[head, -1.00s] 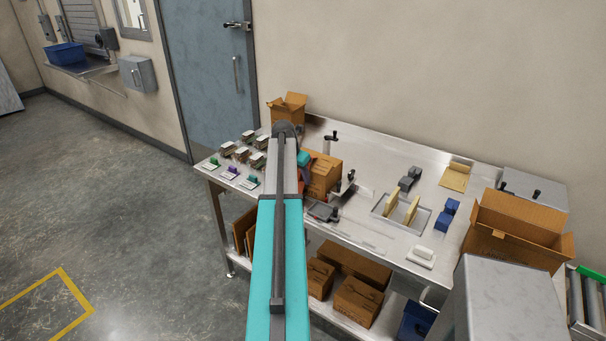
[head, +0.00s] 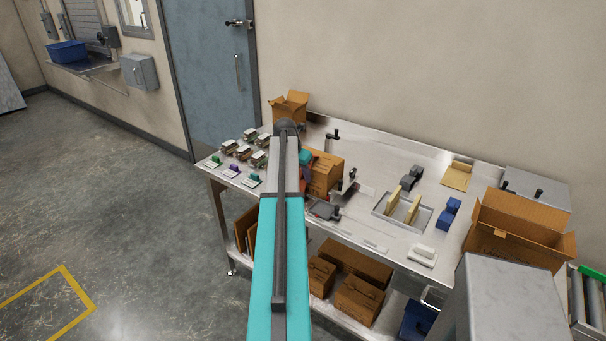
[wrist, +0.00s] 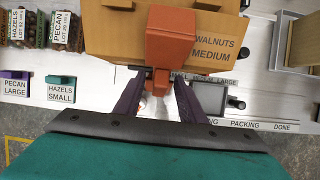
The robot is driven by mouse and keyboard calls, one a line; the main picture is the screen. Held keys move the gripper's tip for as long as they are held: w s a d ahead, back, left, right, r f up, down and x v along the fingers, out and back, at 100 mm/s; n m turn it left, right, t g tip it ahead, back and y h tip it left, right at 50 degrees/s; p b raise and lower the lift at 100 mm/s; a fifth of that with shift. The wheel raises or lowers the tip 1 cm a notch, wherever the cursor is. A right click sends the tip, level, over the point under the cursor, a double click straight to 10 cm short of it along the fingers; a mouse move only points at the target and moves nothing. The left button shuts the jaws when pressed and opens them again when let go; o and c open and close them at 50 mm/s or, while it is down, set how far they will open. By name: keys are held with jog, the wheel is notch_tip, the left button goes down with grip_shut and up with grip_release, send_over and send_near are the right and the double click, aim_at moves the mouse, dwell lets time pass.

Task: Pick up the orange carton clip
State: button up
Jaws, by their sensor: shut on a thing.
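The orange carton clip (wrist: 172,38) is in the middle of the wrist view, a blocky body with a narrower stem toward me. My gripper (wrist: 159,78) is shut on that stem, with one dark purple finger on each side. Behind the clip is a brown carton (wrist: 110,32) marked "WALNUTS MEDIUM"; I cannot tell whether the clip touches it. In the head view the carton (head: 327,172) stands on the bench just right of my arm, which hides much of the gripper and clip.
Nut packs (wrist: 68,32) and label cards, purple and teal clips on them, lie at left in the wrist view. A dark scale-like plate (head: 323,210) is near the carton. A tray (head: 381,212) and a larger open carton (head: 520,232) are farther right on the steel bench (head: 400,155).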

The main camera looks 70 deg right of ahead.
jog(key=shift+r, duration=0.2)
jog(key=shift+r+b, duration=0.85)
jog(key=shift+r, duration=0.6)
jog(key=s+a+r+b, duration=0.1)
jog(key=a+b, duration=0.3)
jog(key=a, duration=1.2)
jog(key=shift+s+r, duration=0.3)
jog(key=shift+s, duration=0.15)
jog(key=shift+d, duration=0.1)
